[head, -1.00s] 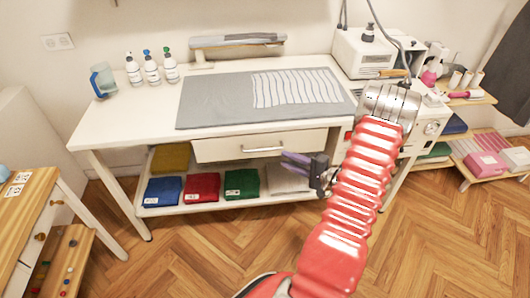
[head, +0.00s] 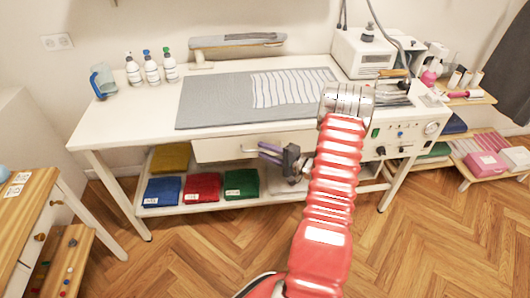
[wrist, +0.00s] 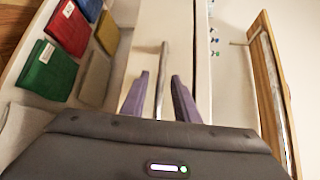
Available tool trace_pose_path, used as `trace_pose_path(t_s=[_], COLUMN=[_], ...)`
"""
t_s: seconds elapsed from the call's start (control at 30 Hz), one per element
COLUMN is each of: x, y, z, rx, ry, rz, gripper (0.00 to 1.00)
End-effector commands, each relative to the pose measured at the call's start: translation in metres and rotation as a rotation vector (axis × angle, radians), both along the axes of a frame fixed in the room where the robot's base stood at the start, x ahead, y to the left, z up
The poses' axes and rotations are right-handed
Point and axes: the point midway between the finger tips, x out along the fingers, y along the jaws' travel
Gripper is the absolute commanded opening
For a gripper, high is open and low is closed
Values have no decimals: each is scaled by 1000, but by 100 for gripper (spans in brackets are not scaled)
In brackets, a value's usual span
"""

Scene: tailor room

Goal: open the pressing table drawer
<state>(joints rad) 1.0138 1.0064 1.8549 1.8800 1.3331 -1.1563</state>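The white pressing table (head: 120,130) has a drawer (head: 215,150) under its top, with a thin metal bar handle (head: 247,150) on the front. The drawer looks shut, its front flush under the tabletop. My gripper (head: 268,153) is at the drawer front, its purple fingers pointing at the handle. In the wrist view the handle (wrist: 162,75) runs between the two purple fingers of my gripper (wrist: 159,95), with gaps on both sides. The fingers are open.
Folded yellow, blue, red and green cloths (head: 202,187) lie on the lower shelf (head: 220,205). A wooden cabinet (head: 25,215) stands at left. The floor (head: 190,255) in front is clear.

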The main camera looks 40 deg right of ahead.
Motion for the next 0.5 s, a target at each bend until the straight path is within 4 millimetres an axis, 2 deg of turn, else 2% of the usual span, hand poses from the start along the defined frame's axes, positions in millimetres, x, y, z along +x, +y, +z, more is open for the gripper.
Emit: trace_pose_path(t_s=[0.13,0.5], x=[0,0], y=[0,0], z=[0,0], rx=[0,0], ry=[0,1], rz=[0,1], gripper=[26,0])
